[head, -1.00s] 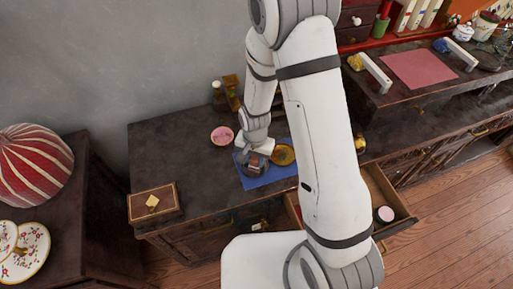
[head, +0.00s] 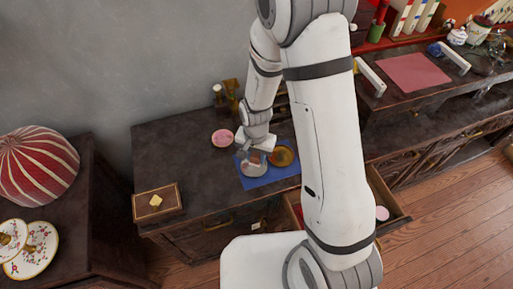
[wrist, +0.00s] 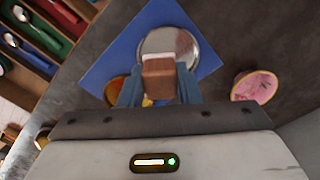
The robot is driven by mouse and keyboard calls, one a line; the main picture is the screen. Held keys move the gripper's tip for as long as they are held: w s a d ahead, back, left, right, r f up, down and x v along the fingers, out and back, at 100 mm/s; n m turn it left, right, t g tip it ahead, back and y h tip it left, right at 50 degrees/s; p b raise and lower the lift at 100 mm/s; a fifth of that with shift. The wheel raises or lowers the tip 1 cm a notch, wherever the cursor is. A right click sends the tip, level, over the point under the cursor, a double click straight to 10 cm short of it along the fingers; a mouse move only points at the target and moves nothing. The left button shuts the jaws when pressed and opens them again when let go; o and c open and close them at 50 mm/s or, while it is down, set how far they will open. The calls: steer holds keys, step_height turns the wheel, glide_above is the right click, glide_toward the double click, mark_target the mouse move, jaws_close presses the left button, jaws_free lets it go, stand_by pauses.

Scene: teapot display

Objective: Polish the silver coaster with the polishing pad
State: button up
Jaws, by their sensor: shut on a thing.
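The silver coaster (head: 253,167) lies on a blue mat (head: 262,183) on the dark cabinet top. In the wrist view the coaster (wrist: 172,42) looks bright and shiny. My gripper (wrist: 160,88) is shut on the polishing pad (wrist: 160,79), a brown block with a white face. The pad overlaps the coaster's near edge in the wrist view; I cannot tell whether it touches. In the head view my gripper (head: 262,150) is at the coaster's far right side, and the pad is mostly hidden.
A gold coaster (head: 282,156) lies on the mat to the right. A pink bowl (head: 222,138) stands to the left of my gripper. A wooden box (head: 157,203) sits at the cabinet's left end. An open drawer (head: 392,205) is at the front right.

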steer(key=shift+r+p, duration=0.45)
steer(key=shift+r, duration=0.65)
